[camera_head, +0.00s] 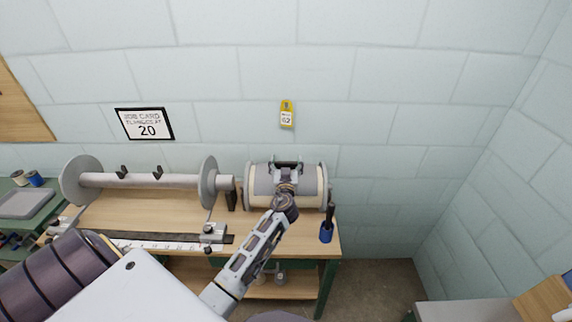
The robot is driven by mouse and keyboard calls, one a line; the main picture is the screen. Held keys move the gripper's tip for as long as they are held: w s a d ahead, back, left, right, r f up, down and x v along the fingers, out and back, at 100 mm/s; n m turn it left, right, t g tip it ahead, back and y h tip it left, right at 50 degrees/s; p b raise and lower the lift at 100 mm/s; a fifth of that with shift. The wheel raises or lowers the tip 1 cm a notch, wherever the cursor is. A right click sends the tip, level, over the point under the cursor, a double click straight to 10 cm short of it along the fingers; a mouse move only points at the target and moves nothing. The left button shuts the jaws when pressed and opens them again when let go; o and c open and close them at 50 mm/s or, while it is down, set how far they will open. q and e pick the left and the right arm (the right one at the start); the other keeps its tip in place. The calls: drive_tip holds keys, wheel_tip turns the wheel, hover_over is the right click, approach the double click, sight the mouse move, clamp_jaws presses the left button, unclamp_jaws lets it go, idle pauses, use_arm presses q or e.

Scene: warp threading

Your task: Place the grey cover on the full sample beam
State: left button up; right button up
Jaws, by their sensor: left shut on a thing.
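The full sample beam (316,188), a cream-coloured drum with pale end discs, lies at the right end of the wooden bench. The grey cover (263,181) is a curved grey sheet over the middle of the drum, with cream showing at the sides. My left arm reaches up to it from below, and my left gripper (286,164) is shut at the cover's upper part. My wrist hides the middle of the cover and beam, so I cannot tell whether the cover touches the drum. My right gripper is out of view.
An empty beam (140,181) with two grey discs stands on the bench (155,213) to the left. A ruled strip (165,245) runs along the front edge. A blue cup (326,232) with a dark-handled tool stands right of my arm. A wall closes the back.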

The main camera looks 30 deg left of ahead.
use_arm(q)
drive_tip(key=shift+f, duration=0.2)
drive_tip(key=shift+f+b, duration=0.2)
drive_tip(key=shift+b, duration=0.2)
drive_tip(key=o, duration=1.1)
drive_tip(key=shift+r+p, duration=0.2)
drive_tip(key=shift+p, duration=0.15)
drive_tip(key=shift+r, duration=0.1)
drive_tip(key=b+v, duration=0.3)
drive_tip(key=v, duration=0.9)
